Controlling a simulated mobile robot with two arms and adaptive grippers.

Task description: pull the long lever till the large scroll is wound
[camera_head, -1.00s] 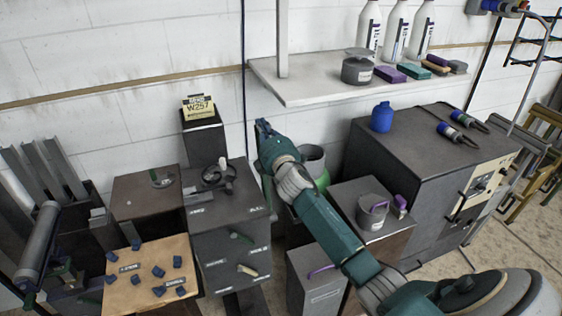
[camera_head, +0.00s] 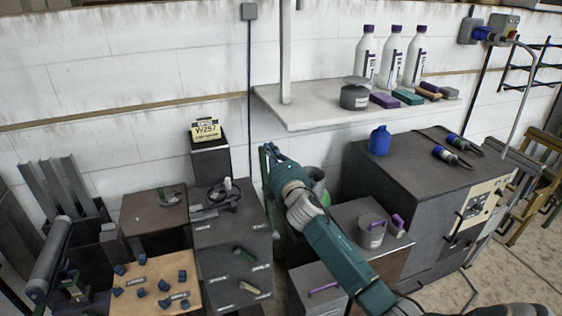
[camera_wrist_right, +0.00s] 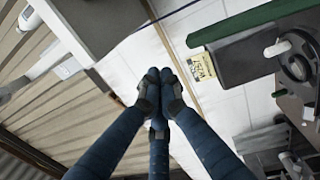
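A long green bar (camera_wrist_right: 255,25), which looks like the long lever, runs across the upper right of the right wrist view, beside the dark box with the yellow sign. My right gripper (camera_wrist_right: 160,78) is empty, its fingertips together, apart from the bar. In the head view my right gripper (camera_head: 269,152) is just right of the dark cabinet (camera_head: 232,230) and hides part of what lies behind it. The cabinet carries a handwheel (camera_head: 225,190) and short green and beige handles. I cannot surely identify the large scroll. My left gripper is not in view.
A dark grey roller (camera_head: 50,262) stands at the far left. A tan board (camera_head: 150,265) holds several blue pieces. A white shelf (camera_head: 300,108) with bottles (camera_head: 390,60) overhangs behind my right arm. A large dark machine (camera_head: 420,195) stands to the right.

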